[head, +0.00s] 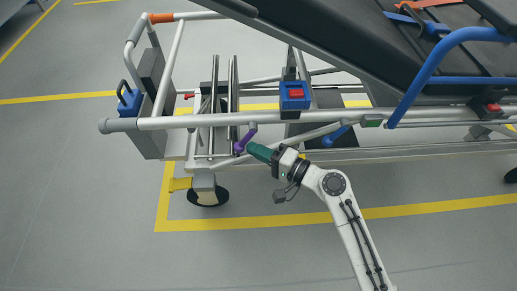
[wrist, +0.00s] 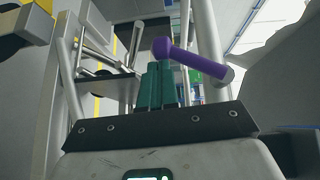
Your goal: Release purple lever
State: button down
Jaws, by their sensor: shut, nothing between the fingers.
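The purple lever (head: 243,141) is on the near side of the stretcher frame, below the long side rail. In the wrist view the purple lever (wrist: 192,60) has a rounded knob at its left end and a grey pivot at its right end, and it slopes down to the right. My gripper (head: 253,150) has green fingers and reaches in from the right, with its tips close to the lever. In the wrist view my gripper (wrist: 157,70) is shut, its fingers together just below the knob. I cannot tell whether the fingertips touch the lever.
The stretcher's side rail (head: 200,121) runs above my gripper. A blue lever (head: 335,136) is to the right, and a blue box with a red button (head: 294,95) is above. A yellow pedal (head: 180,184) and caster (head: 208,197) are at lower left. The near floor is clear.

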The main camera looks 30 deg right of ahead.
aim_at(238, 149)
jog(key=shift+f+b, duration=0.2)
jog(key=shift+b, duration=0.2)
jog(key=shift+w+a+r+m+t+y+b, duration=0.15)
jog(key=shift+w+a+r+m+t+b, duration=0.2)
jog(key=shift+a+b, duration=0.3)
jog(key=shift+w+a+r+m+t+y+b, duration=0.25)
jog(key=shift+w+a+t+b, duration=0.2)
jog(key=shift+a, duration=0.25)
jog(key=shift+w+a+r+m+t+y+b, duration=0.1)
jog(key=shift+w+a+r+m+t+b, duration=0.25)
jog(key=shift+a+b, duration=0.3)
jog(key=shift+w+a+r+p, duration=0.3)
jog(key=shift+a+r+p, duration=0.2)
jog(key=shift+w+a+r+p, duration=0.25)
jog(key=shift+a+r+p, duration=0.2)
jog(key=shift+r+p, duration=0.05)
jog(key=shift+r, duration=0.1)
